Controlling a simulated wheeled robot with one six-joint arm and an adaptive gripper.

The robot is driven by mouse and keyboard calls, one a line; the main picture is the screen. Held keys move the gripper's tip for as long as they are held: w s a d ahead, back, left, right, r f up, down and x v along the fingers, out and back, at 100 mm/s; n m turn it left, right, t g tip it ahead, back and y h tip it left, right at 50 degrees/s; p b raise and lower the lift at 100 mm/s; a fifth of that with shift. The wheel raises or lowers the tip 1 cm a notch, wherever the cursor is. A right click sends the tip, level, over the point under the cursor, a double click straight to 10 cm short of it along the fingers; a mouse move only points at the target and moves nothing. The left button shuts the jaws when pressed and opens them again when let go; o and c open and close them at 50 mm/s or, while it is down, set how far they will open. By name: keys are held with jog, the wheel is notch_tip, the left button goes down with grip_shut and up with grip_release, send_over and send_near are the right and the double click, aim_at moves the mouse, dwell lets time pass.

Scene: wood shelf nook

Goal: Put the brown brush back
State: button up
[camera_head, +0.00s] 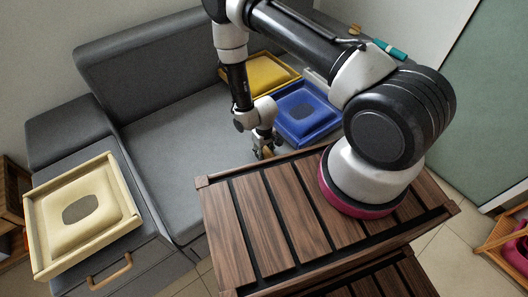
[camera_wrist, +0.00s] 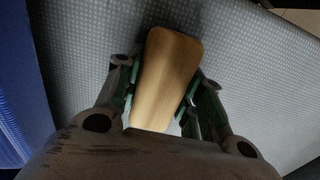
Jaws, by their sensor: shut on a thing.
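The brown brush (camera_wrist: 165,75) shows in the wrist view as a tan-brown, rounded block between the two fingers of my gripper (camera_wrist: 163,92). The fingers press on its sides, and its far end sticks out past them. In the head view my gripper (camera_head: 263,142) points down beside the wooden slatted top, with a small brown bit of the brush (camera_head: 267,152) at its tip. The gripper's lower part and the wooden edge leave most of the brush hard to see there. Grey sofa fabric lies behind the brush in the wrist view.
A beige tray (camera_head: 37,240) lies on the grey cabinet at left.

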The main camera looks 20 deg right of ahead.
jog(key=shift+f, duration=0.15)
jog(key=o, duration=1.3)
jog(key=shift+c, duration=0.2)
